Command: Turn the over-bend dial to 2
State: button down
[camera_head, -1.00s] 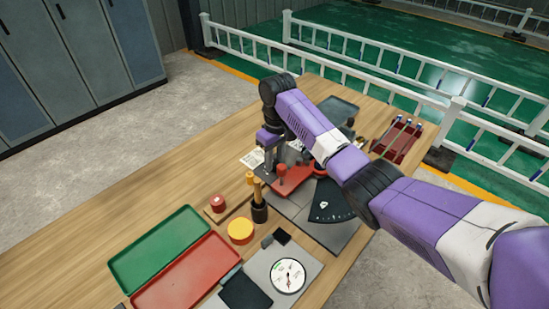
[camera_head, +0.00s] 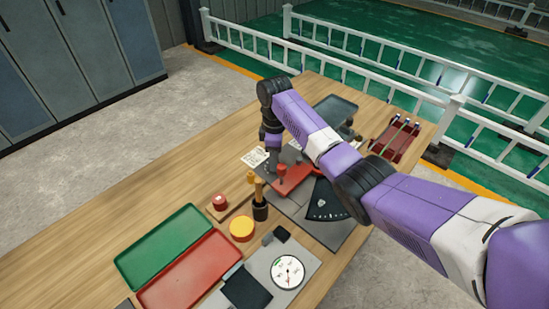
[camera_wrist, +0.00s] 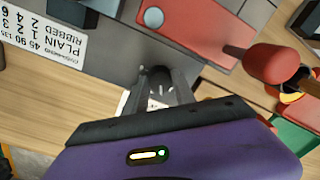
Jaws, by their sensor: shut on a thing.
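My gripper (camera_wrist: 160,88) points down at the grey bender plate (camera_wrist: 118,45). Its fingers are shut on a small dark knob (camera_wrist: 157,72), which looks like the over-bend dial. The dial's markings and pointer are too small or too covered to read. A white card (camera_wrist: 40,38) beside it lists PLAIN 1 2 3 and RIBBED 2 4 6 under 45, 90, 135; it also shows in the head view (camera_head: 255,158). In the head view my gripper (camera_head: 273,165) is at the bender's far left part, its fingertips hard to make out.
The red bender arm (camera_head: 295,179) and its red handle knob (camera_wrist: 272,63) are close to my gripper. A black angle scale (camera_head: 325,203), yellow-handled tool (camera_head: 258,195), green tray (camera_head: 165,245), red tray (camera_head: 190,270) and round gauge (camera_head: 288,271) stand nearer. A red rack (camera_head: 398,140) is behind.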

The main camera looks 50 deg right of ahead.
jog(key=shift+w+r+n, duration=0.1)
jog(key=shift+n, duration=0.2)
jog(key=c, duration=1)
grip_release()
jog(key=shift+c, duration=0.2)
jog(key=shift+r+b, duration=0.55)
jog(key=shift+r, duration=3.3)
jog(key=shift+d, duration=0.1)
